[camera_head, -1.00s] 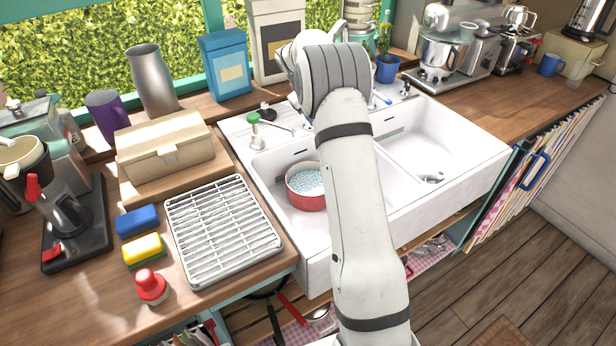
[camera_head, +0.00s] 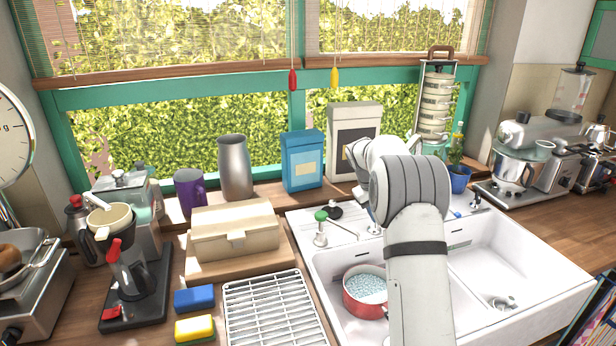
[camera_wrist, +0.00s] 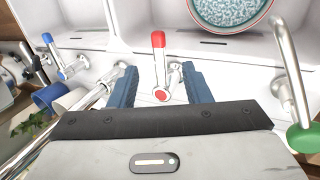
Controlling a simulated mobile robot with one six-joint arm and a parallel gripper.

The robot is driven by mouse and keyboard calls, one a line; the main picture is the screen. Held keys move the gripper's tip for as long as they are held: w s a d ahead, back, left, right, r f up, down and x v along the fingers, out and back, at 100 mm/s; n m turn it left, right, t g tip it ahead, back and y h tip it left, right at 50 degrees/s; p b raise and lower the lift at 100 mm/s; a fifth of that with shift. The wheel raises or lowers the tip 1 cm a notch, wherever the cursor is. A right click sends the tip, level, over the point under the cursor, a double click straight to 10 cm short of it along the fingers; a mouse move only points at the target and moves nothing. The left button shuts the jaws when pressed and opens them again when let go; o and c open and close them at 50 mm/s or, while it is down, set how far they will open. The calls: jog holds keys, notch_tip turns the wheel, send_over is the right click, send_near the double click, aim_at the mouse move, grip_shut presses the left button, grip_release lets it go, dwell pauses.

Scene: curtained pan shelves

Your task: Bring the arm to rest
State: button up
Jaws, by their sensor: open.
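My arm (camera_head: 420,270) reaches forward over the white double sink (camera_head: 560,290) in the head view; the arm hides my gripper there. In the wrist view my gripper (camera_wrist: 160,82) shows two blue fingers, apart. A lever with a red handle (camera_wrist: 158,42) shows between and beyond the fingertips; I cannot tell whether they touch it. A lever with a blue handle (camera_wrist: 48,40) is to the left. A metal tube (camera_wrist: 60,125) runs beside the left finger.
A red pot (camera_head: 352,302) with bubbly contents sits in the left basin; it also shows in the wrist view (camera_wrist: 230,12). A green-knobbed fitting (camera_wrist: 306,138) is close on the right. Cartons (camera_head: 303,165), a pitcher (camera_head: 235,170) and a blue cup (camera_head: 459,180) line the back.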

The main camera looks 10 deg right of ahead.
jog(key=s+a+r+t+y, duration=0.1)
jog(key=a+r+t, duration=0.1)
jog(key=r, duration=0.6)
jog(key=a+r+t+y, duration=0.1)
jog(key=a+r+t, duration=0.1)
jog(key=r, duration=0.6)
jog(key=s+a+m+y, duration=0.1)
jog(key=s+a, duration=0.3)
jog(key=s, duration=0.8)
jog(key=s+a, duration=0.3)
jog(key=s, duration=0.8)
jog(key=s+a+f+b, duration=0.1)
jog(key=s+f, duration=0.3)
jog(key=s, duration=0.5)
jog(key=s+a+f+m+g+y, duration=0.1)
jog(key=s+a+f, duration=0.2)
jog(key=s, duration=0.6)
notch_tip(320, 180, down, 2)
jog(key=shift+s+f+y+b, duration=0.15)
jog(key=shift+f+y+b, duration=0.1)
jog(key=shift+y+b, duration=0.1)
